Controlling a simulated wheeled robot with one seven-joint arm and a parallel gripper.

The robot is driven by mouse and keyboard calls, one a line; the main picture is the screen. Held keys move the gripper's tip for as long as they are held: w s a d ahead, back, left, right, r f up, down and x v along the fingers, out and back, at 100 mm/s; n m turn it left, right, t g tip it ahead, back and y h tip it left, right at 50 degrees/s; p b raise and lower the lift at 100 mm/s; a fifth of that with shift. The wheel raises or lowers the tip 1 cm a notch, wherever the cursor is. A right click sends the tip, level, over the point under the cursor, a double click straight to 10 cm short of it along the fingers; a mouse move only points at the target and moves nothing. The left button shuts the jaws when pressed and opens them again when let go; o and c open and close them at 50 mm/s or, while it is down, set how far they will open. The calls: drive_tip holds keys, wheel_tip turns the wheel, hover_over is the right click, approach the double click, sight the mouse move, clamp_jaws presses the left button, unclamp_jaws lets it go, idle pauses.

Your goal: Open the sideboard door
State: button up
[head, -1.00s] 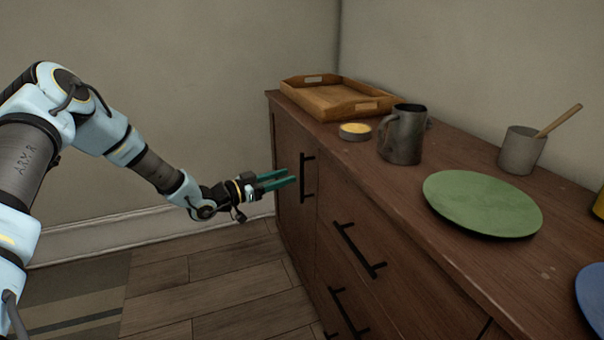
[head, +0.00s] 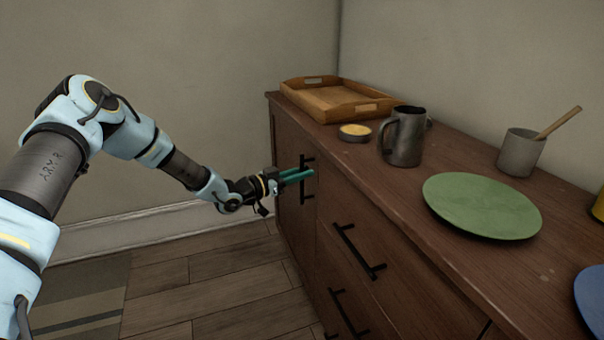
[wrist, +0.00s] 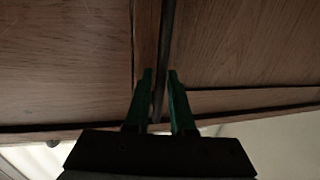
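The sideboard (head: 440,235) is dark brown wood. Its door (head: 287,150) at the far left end is shut and carries a black vertical bar handle (head: 302,195). My gripper (head: 306,174) has green fingers and is at the middle of this handle, covering part of it in the head view. In the wrist view, the handle (wrist: 167,40) runs between the two fingertips (wrist: 160,75). The fingers are open on either side of the bar, with small gaps visible.
Drawers with black handles (head: 358,250) are right of the door. On the sideboard top stand a wooden tray (head: 325,108), a small yellow-filled dish (head: 355,138), a metal mug (head: 406,145), a green plate (head: 480,205) and a grey cup (head: 520,155). The floor (head: 200,280) before the door is clear.

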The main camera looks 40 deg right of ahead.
clamp_jaws()
idle(1.0)
